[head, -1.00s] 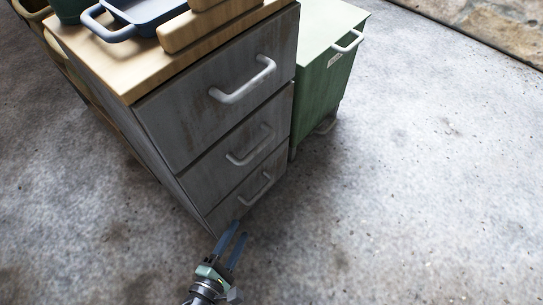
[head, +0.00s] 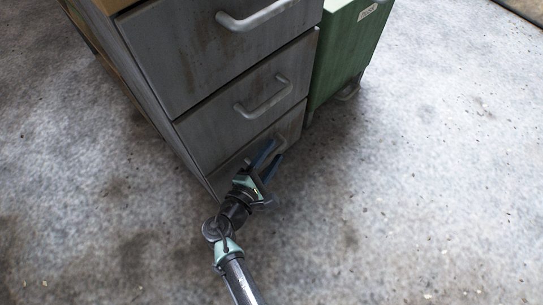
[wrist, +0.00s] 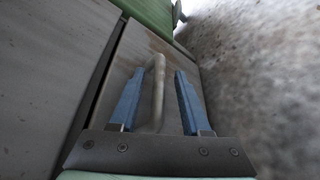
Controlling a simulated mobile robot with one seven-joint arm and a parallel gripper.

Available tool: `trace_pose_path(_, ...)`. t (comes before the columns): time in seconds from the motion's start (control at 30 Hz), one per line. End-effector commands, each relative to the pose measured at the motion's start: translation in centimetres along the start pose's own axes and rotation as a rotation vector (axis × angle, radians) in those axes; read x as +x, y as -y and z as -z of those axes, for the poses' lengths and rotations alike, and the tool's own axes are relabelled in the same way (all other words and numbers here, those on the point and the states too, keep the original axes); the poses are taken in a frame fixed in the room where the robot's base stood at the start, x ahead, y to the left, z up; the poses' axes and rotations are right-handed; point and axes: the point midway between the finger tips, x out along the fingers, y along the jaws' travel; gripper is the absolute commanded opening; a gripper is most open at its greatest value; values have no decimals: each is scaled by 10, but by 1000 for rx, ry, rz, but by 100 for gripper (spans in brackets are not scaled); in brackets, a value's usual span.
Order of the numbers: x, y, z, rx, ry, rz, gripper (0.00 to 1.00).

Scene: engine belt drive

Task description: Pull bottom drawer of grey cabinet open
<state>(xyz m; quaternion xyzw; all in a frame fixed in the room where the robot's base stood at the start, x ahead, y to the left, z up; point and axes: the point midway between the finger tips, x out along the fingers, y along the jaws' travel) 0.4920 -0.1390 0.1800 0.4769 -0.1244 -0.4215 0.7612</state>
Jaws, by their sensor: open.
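The grey cabinet (head: 150,92) stands on the floor with three drawers stacked in its front. Its bottom drawer (head: 290,124) looks flush with the front; it also shows in the wrist view (wrist: 139,40). In the wrist view the drawer's pale bar handle (wrist: 158,85) lies between the two blue fingers of my gripper (wrist: 158,98), nearer the left finger. My gripper (head: 269,158) is open at the bottom drawer in the head view, its fingers hiding most of that handle. Whether a finger touches the handle I cannot tell.
A green cabinet (head: 345,45) stands close to the right of the grey one. The middle drawer's handle (head: 264,103) and top drawer's handle (head: 256,17) project above my gripper. The concrete floor (head: 420,200) in front and to the right is clear.

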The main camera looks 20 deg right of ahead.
Motion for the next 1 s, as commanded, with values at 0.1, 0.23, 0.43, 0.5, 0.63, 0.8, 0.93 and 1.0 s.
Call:
trace_pose_path(0.1,3,-1,0,1,-1,-1,47)
trace_pose_path(0.23,3,-1,0,1,-1,-1,47)
trace_pose_path(0.43,3,-1,0,1,-1,-1,24)
trace_pose_path(0.5,3,-1,0,1,-1,-1,11)
trace_pose_path(0.63,2,-1,0,1,-1,-1,0)
trace_pose_path(0.8,2,-1,0,1,-1,-1,0)
trace_pose_path(0.93,2,-1,0,1,-1,-1,0)
trace_pose_path(1.0,2,-1,0,1,-1,-1,0)
